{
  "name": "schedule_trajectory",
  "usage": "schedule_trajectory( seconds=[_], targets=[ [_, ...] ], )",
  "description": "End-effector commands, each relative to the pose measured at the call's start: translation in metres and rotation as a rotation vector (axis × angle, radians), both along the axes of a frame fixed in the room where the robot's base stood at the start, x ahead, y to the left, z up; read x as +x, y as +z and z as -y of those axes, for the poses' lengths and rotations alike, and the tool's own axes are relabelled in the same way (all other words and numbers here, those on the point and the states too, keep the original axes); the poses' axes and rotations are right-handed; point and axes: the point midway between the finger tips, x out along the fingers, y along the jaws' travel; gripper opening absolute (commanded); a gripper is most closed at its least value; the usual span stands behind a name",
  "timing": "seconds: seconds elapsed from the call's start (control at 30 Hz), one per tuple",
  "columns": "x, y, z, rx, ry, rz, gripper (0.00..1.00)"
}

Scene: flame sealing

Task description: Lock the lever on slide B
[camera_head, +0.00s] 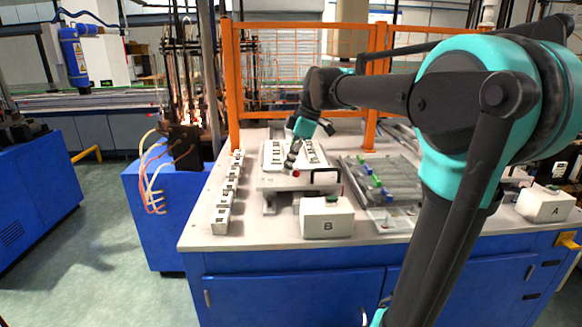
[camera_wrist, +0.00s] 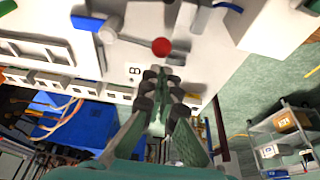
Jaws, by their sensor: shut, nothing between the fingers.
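Slide B is a pale plate assembly (camera_head: 275,184) on the table, behind a white box marked B (camera_head: 327,218). Its lever has a red ball knob, small in the head view (camera_head: 296,174) and clear in the wrist view (camera_wrist: 161,46). In the wrist view a thin grey rod (camera_wrist: 130,41) runs left from the knob to a round pivot (camera_wrist: 107,32). My gripper (camera_head: 291,162) is over the slide. In the wrist view its fingertips (camera_wrist: 160,76) are shut and empty, just below the knob in the picture, with a visible gap between them and it.
A row of white blocks (camera_head: 229,192) lines the table's left side. A grey slide with green and blue parts (camera_head: 385,182) lies to the right. A white box marked A (camera_head: 545,204) stands far right. Orange frame posts (camera_head: 233,90) rise behind.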

Motion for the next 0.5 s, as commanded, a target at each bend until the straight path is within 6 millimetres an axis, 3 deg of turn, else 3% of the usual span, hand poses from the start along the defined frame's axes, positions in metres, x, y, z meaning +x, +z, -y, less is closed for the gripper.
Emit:
schedule_trajectory(
  seconds=[0.17, 0.5],
  targets=[
    [0.004, 0.006, -0.025, 0.000, -0.002, 0.000, 0.00],
    [0.009, 0.075, 0.003, 0.000, -0.007, -0.001, 0.00]
  ],
)
